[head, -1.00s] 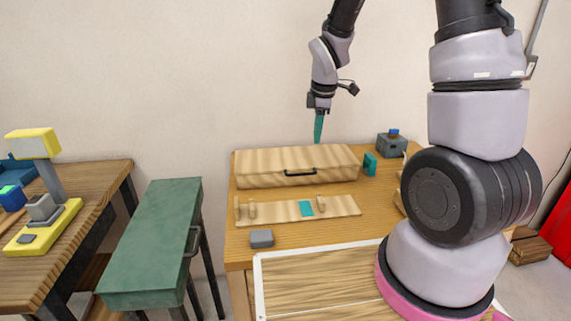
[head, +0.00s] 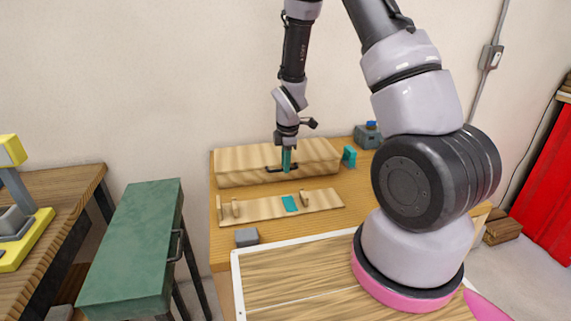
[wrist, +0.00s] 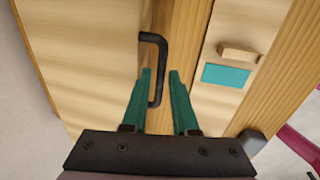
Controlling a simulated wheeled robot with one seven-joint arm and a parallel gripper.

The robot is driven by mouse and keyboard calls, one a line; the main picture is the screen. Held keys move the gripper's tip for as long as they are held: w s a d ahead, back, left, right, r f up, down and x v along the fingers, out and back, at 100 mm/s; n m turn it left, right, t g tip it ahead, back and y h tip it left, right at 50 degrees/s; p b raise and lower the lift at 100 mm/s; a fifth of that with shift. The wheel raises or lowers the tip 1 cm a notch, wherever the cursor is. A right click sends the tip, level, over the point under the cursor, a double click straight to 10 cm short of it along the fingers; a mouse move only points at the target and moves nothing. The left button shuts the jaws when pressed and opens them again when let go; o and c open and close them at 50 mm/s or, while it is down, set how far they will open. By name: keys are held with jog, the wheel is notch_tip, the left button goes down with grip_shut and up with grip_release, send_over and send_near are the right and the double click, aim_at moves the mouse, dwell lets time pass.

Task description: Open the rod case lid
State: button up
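The rod case is a light wooden box (head: 238,163) at the back of the wooden table, and its lid is closed. A black bar handle (head: 275,169) sits on its front side; in the wrist view the handle (wrist: 161,50) runs up from between the fingers. My gripper (head: 286,168) points down at the front of the case, at the handle. In the wrist view my gripper (wrist: 160,78) has its two green fingers apart, with the near end of the handle between or just below them. I cannot tell whether a finger touches the handle.
A wooden rack board (head: 262,208) with small pegs and a teal patch lies in front of the case. A grey block (head: 246,237) is at the table's left front. A teal stand (head: 349,157) and a grey-blue device (head: 367,136) are right of the case.

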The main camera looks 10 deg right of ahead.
jog(key=shift+f, duration=0.1)
grip_shut()
dwell(1.4)
